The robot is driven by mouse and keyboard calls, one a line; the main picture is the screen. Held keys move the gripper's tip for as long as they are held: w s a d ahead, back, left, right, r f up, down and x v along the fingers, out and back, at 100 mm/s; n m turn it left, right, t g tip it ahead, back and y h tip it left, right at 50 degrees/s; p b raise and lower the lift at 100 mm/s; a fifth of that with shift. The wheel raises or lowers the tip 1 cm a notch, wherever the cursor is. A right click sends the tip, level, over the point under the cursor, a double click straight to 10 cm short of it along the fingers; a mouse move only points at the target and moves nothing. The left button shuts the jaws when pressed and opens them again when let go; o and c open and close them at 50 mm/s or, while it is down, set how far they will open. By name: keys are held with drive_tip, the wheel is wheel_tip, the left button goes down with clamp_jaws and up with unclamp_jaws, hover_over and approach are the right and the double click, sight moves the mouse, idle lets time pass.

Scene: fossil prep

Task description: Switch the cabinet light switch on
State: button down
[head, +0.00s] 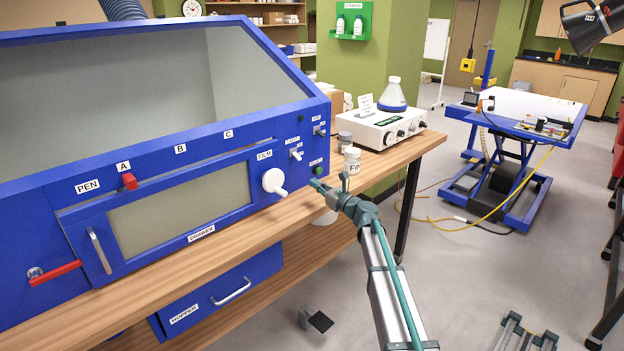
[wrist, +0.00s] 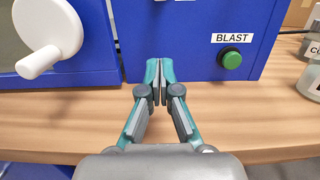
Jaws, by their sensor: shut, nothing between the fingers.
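The blue cabinet (head: 200,160) stands on the wooden bench. My gripper (head: 318,186) is shut and empty, low in front of the panel and below both toggles. In the wrist view my gripper (wrist: 160,80) points at the panel's lower edge, and neither toggle is in that view.
A green BLAST button (wrist: 230,59) is right of my fingertips, and a white FILM knob with a handle (wrist: 48,40) is left. A white jar (head: 352,161) stands on the bench (head: 290,225) close to my gripper. A white instrument (head: 381,126) with a flask stands behind it.

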sight(293, 168)
drive_tip(key=p+x, duration=0.1)
drive_tip(key=x, duration=0.2)
drive_tip(key=p+x, duration=0.1)
drive_tip(key=x, duration=0.5)
drive_tip(key=shift+w+a+r+p, duration=0.25)
drive_tip(key=shift+a+r+p, duration=0.05)
drive_tip(key=shift+p, duration=0.1)
drive_tip(key=shift+s+d+r+p, duration=0.25)
drive_tip(key=shift+s+d+r, duration=0.1)
drive_tip(key=shift+r, duration=0.25)
drive_tip(key=shift+s+d+r+p, duration=0.25)
drive_tip(key=shift+s+d+r, duration=0.05)
drive_tip(key=shift+r, duration=0.3)
drive_tip(key=shift+d+r, duration=0.15)
drive_tip(key=shift+r, duration=0.15)
drive_tip(key=shift+s, duration=0.1)
